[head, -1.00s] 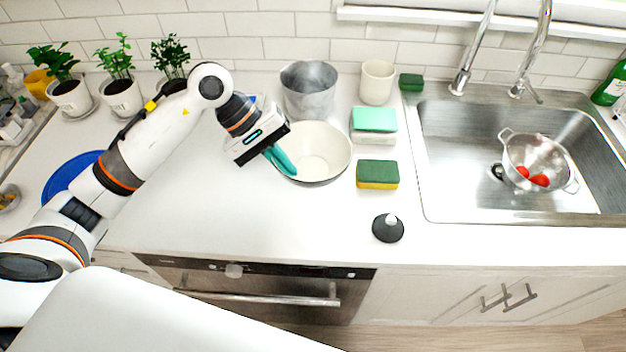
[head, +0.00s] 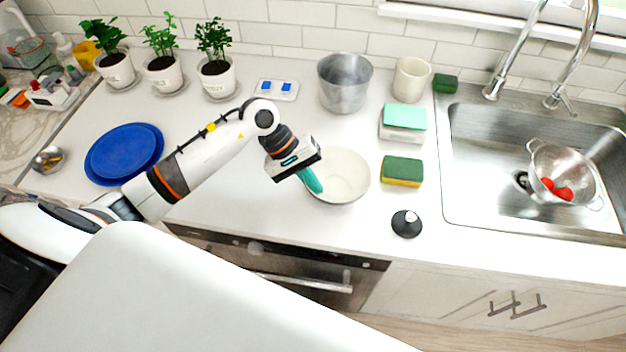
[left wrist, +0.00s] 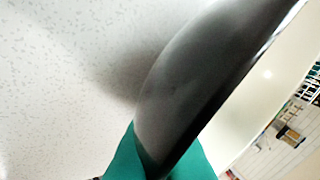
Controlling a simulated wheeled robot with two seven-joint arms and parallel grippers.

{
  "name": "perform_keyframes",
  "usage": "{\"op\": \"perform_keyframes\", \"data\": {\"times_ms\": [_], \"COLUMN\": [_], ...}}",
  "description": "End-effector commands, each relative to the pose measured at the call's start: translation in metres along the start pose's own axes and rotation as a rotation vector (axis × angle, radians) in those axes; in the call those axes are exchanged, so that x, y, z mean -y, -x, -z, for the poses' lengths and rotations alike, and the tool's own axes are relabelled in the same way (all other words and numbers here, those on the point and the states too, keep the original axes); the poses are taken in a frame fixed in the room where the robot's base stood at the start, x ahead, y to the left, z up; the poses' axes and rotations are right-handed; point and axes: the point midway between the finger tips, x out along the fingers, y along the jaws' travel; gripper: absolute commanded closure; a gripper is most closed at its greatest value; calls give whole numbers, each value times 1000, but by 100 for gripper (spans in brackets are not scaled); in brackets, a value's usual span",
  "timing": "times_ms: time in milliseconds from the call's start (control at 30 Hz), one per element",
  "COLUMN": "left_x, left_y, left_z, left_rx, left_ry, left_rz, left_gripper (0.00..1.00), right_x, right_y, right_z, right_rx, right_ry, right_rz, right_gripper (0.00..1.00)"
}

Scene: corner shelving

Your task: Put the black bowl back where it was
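The black bowl (head: 342,178) has a dark outside and a cream inside. It is near the middle of the counter in the head view, left of the green-and-yellow sponge. My left gripper (head: 312,181) has teal fingers at the bowl's left rim. In the left wrist view the bowl's dark outer wall (left wrist: 185,85) runs between the two teal fingertips (left wrist: 165,155), which are shut on it. A soft shadow lies on the counter beside the bowl; its exact height is hard to tell. My right gripper is not in view.
A metal pot (head: 344,84) and cream cup (head: 411,79) stand behind the bowl. Sponges (head: 402,171) and a black lid-like piece (head: 407,223) are to its right, before the sink (head: 470,190). Blue plates (head: 125,153) lie left. Counter between plates and bowl is mostly clear.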

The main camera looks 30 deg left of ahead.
Motion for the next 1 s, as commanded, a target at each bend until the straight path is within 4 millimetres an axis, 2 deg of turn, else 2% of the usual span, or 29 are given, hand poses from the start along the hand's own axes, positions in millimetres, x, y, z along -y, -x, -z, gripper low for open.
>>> {"op": "perform_keyframes", "data": {"times_ms": [100,233,633,767,1000], "left_x": [-1,-1,1,-1,-2], "left_y": [-3,-2,3,22,75], "left_z": [-1,0,0,-2,-2], "left_rx": [1,0,1,5,6], "left_ry": [-1,0,0,-3,-1], "left_rz": [2,0,0,0,-1], "left_gripper": [100,76,75,75,75], "right_x": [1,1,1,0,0], "right_y": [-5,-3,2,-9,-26], "right_z": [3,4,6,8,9], "right_rx": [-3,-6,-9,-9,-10], "right_ry": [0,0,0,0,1], "right_rz": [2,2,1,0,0], "right_gripper": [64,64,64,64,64]}}
